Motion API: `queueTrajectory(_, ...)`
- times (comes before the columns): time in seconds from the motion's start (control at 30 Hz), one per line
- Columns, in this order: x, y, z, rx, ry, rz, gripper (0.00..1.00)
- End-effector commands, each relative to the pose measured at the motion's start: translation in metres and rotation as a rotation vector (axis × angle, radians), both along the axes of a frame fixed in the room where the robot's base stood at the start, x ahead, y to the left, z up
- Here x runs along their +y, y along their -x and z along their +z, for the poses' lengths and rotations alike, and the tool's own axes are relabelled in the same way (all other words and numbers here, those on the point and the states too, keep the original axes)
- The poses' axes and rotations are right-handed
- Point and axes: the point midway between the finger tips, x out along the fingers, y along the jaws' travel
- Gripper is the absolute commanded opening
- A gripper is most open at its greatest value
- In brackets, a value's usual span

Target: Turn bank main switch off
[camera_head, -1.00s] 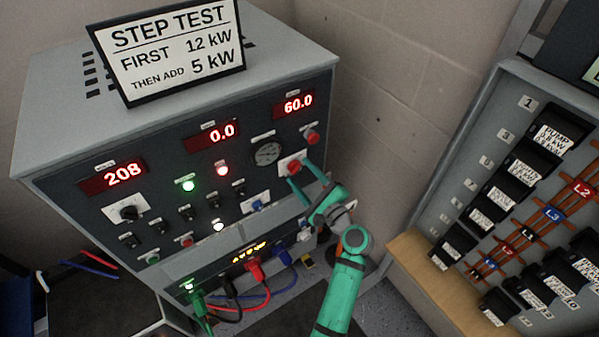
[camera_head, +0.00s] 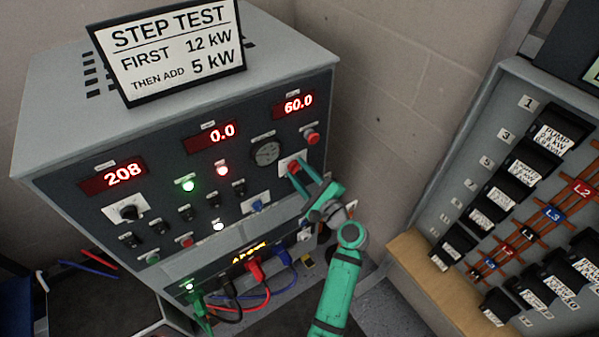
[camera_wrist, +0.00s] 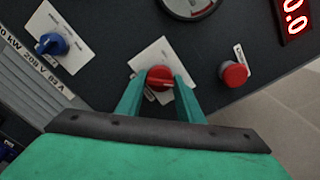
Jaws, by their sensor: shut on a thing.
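The bank main switch appears to be the red rotary knob on a white plate (camera_head: 286,161) at the right of the load bank's front panel. My gripper (camera_head: 300,175) reaches it from the lower right. In the wrist view the red knob (camera_wrist: 160,78) sits between the two green fingertips of my gripper (camera_wrist: 160,88), which are shut on it. The knob's raised bar looks roughly level in that view. The label on the plate is mostly hidden and too small to read.
A red push button (camera_head: 311,136) is right of the knob, a round gauge (camera_head: 266,153) above left, a blue knob (camera_head: 257,207) below left. Displays read 208, 0.0 and 60.0. Coloured cables (camera_head: 258,275) plug in below. A breaker panel (camera_head: 500,100) stands at right.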

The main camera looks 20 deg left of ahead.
Motion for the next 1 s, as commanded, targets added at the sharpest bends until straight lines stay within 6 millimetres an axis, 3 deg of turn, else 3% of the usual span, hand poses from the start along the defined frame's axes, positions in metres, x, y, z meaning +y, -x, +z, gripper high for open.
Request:
queueTrajectory(0.27, -0.0012, 0.0001, -0.0008, -0.115, 0.091, -0.002, 0.11)
queueTrajectory(1.0, -0.0013, 0.0002, -0.001, -0.66, 0.518, -0.001, 0.11)
